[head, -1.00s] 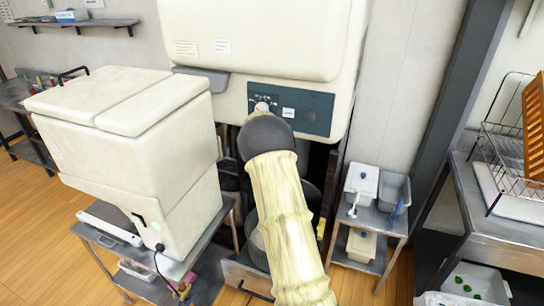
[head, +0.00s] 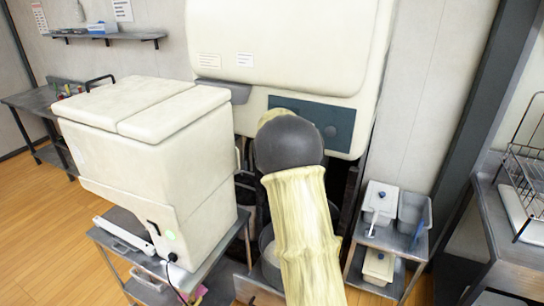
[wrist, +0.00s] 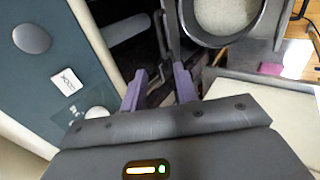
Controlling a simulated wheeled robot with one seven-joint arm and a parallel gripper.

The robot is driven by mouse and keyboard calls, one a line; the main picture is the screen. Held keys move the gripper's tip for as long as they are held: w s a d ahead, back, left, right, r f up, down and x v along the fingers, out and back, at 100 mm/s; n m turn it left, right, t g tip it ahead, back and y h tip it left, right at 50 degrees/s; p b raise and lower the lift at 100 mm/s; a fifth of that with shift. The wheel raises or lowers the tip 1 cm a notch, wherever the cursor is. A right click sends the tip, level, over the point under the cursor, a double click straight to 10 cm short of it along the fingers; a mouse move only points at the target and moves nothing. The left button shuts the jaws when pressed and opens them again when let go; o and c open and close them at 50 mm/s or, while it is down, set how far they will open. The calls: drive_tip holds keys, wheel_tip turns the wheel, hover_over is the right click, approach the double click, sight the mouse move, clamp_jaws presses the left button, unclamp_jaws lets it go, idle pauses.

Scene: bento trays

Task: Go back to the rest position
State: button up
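My gripper (wrist: 160,88) shows in the wrist view with its two purple fingers spread apart and nothing between them. Beside it on the left is the dark control panel (wrist: 48,58) of the large cream machine, with a round button and a white label. In the head view my arm reaches up in front of this machine (head: 290,45), and its dark joint covers part of the panel (head: 338,122). The gripper itself is hidden behind the arm there.
A cream chest-like unit (head: 150,125) stands on a metal cart at the left. A small metal cart (head: 385,240) with lidded containers is right of the arm. A metal table (head: 500,235) with a wire rack is at the far right. Wooden floor (head: 50,215) is open at the left.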

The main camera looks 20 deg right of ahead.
drive_tip(key=s+a+f+m+g+y, duration=0.1)
drive_tip(key=s+a+f+m+y, duration=0.1)
drive_tip(key=s+a, duration=0.9)
drive_tip(key=s+a+f+m+g+y, duration=0.1)
drive_tip(key=s+a+m, duration=0.5)
drive_tip(key=s+a, duration=0.6)
drive_tip(key=s+f+y, duration=0.1)
drive_tip(key=s+y, duration=0.1)
drive_tip(key=s, duration=0.6)
drive_tip(key=shift+f+y, duration=0.2)
drive_tip(key=shift+y, duration=0.2)
drive_tip(key=shift+a, duration=0.1)
drive_tip(key=shift+w+a, duration=0.1)
